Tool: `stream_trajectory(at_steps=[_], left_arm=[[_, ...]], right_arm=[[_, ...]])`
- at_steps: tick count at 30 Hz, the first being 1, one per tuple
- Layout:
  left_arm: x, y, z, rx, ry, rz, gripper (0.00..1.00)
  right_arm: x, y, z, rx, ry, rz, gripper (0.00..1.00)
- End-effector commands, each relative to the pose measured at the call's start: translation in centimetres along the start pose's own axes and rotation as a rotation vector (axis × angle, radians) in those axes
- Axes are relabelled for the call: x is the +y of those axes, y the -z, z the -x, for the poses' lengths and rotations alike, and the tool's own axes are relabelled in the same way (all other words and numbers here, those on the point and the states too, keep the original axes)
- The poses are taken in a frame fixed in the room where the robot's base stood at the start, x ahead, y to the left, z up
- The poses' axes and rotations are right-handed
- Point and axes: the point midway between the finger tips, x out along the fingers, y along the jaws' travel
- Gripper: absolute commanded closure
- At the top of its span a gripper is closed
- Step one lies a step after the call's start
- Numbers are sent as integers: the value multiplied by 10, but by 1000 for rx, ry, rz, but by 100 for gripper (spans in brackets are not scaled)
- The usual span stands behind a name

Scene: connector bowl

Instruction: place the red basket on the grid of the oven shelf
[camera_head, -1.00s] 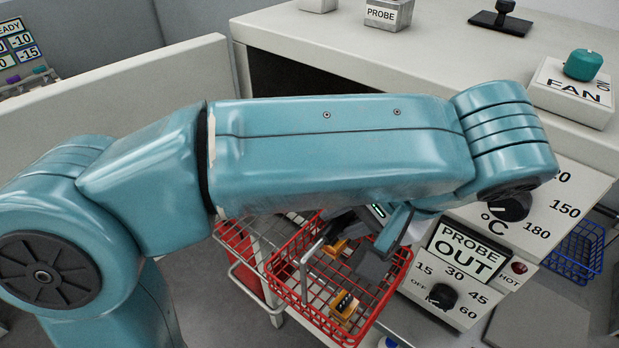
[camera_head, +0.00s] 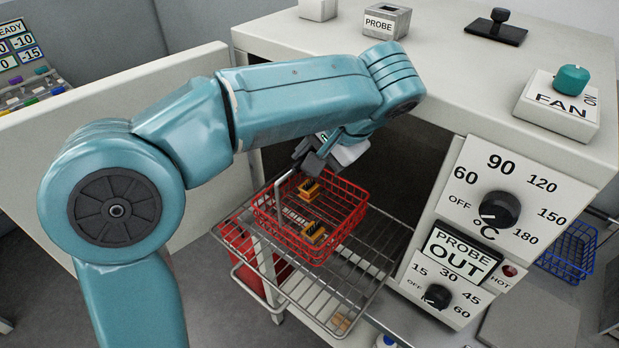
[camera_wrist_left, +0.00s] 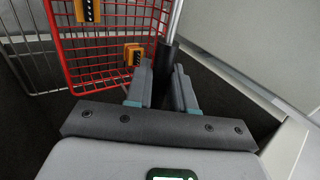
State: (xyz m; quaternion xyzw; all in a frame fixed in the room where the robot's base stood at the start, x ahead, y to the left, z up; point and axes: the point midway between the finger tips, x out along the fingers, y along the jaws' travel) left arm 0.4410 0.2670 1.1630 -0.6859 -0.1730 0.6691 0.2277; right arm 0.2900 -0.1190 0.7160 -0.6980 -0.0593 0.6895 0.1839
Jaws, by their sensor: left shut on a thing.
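The red basket (camera_head: 338,238) is a wire basket with two orange-brown connectors (camera_head: 310,190) in it and a grey metal handle. In the head view it overlaps the back left part of the oven shelf's wire grid (camera_head: 352,292); I cannot tell whether it touches the grid. My left gripper (camera_head: 312,158) is shut on the basket's handle, above the basket's far side. In the left wrist view the gripper (camera_wrist_left: 163,82) closes around the handle's dark grip, with the red basket (camera_wrist_left: 103,60) beyond it at upper left. My right gripper is not in view.
The oven's control panel (camera_head: 490,215) stands right of the shelf, and its white top (camera_head: 440,70) overhangs behind. An open white door (camera_head: 110,130) is at left. A red container (camera_head: 238,238) sits lower left of the shelf.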

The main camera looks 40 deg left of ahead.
Motion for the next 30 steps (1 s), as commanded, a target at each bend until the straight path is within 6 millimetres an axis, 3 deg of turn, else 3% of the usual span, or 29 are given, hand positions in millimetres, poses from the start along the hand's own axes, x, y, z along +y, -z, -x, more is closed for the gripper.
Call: stream_trajectory(at_steps=[11,19,28,29,30], left_arm=[[14,0,-22,-1,1,2,100],[30,1,-51,-2,1,2,100],[32,2,-54,1,0,2,100],[32,2,-55,-1,-1,1,70],[32,2,-54,0,-1,1,57]], right_arm=[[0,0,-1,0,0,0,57],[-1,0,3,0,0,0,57],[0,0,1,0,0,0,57],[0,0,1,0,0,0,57],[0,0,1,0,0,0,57]])
